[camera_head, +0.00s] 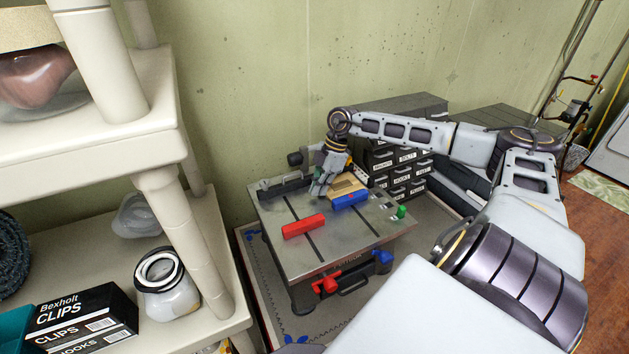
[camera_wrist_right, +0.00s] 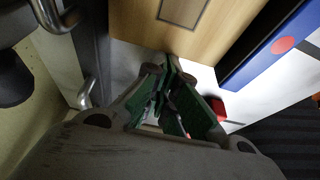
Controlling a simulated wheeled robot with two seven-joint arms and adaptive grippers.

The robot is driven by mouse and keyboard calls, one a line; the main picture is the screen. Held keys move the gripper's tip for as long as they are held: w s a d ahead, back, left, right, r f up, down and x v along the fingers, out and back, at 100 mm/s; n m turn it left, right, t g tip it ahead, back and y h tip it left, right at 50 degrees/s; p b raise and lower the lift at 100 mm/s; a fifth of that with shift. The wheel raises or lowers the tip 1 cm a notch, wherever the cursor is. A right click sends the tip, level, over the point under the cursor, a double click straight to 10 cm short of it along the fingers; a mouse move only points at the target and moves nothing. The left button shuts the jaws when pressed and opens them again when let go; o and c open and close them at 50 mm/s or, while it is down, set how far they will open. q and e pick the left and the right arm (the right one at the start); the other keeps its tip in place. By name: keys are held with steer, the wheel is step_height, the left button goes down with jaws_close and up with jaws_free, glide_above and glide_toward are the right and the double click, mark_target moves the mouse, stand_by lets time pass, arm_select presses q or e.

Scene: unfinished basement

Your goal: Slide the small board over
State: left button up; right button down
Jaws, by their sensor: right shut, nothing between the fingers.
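The small wooden board (camera_head: 346,186) lies on the grey metal work table (camera_head: 290,255), toward its back. It also shows at the top of the right wrist view (camera_wrist_right: 185,25), with a dark rectangle outline on its face. My right gripper (camera_head: 319,191) is at the board's left edge in the head view. In the right wrist view, its green-padded fingers (camera_wrist_right: 170,85) are shut with nothing between them, and their tips are close to the board's edge. I cannot tell whether they touch it. My left gripper is not in view.
A blue block (camera_head: 350,201) lies along the board's front side. A red block (camera_head: 303,226) lies on the table farther left and front. A green knob (camera_head: 401,211) stands at the right edge. Dark drawers (camera_head: 405,165) stand behind; white shelves (camera_head: 190,230) stand left.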

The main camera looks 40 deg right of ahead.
steer(key=shift+s+d, duration=0.2)
steer(key=shift+d, duration=0.6)
steer(key=shift+a, duration=0.15)
